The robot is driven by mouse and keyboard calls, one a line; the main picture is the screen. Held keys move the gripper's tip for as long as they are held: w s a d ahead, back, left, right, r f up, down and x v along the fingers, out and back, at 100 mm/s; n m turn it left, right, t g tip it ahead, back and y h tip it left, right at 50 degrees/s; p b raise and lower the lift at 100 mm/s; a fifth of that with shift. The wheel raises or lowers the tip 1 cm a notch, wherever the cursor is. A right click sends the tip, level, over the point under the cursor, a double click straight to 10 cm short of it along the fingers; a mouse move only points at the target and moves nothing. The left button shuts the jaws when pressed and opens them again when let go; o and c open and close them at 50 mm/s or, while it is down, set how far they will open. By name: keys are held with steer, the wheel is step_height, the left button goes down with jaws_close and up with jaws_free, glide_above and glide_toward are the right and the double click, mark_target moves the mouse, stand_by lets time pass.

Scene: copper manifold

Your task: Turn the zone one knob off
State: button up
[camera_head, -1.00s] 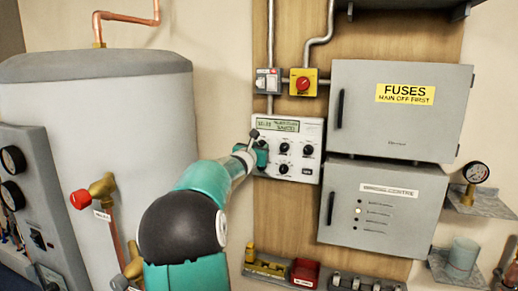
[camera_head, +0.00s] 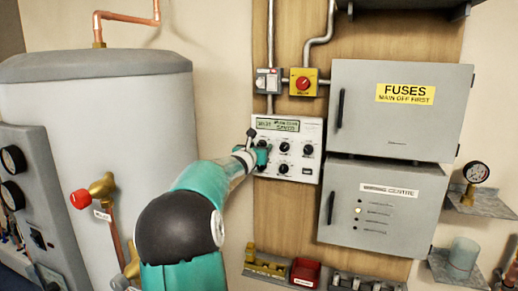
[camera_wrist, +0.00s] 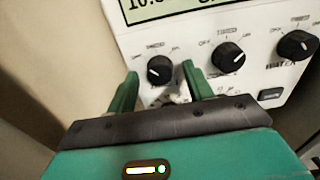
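A white control panel (camera_head: 312,133) with a display and several black knobs is on the wooden board. In the wrist view, one black knob (camera_wrist: 160,70) with a white pointer mark lies between the fingertips of my gripper (camera_wrist: 159,73). The fingers are open, one on each side of the knob; I cannot tell whether they touch it. A middle knob (camera_wrist: 229,56) and a right knob (camera_wrist: 297,45) are to its right. The small labels are too blurred to tell which is zone one. In the head view, my gripper (camera_head: 259,151) hides the panel's left side.
A yellow box with a red rotary switch (camera_head: 303,82) and a grey switch box (camera_head: 268,81) are above the panel. A grey fuse cabinet (camera_head: 400,128) and another grey cabinet (camera_head: 383,208) stand close on the right. A large tank (camera_head: 95,110) is on the left.

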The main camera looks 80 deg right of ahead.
steer(key=w+a, duration=0.1)
steer(key=a, duration=1.2)
steer(key=shift+a, duration=0.35)
steer(key=shift+w, duration=0.1)
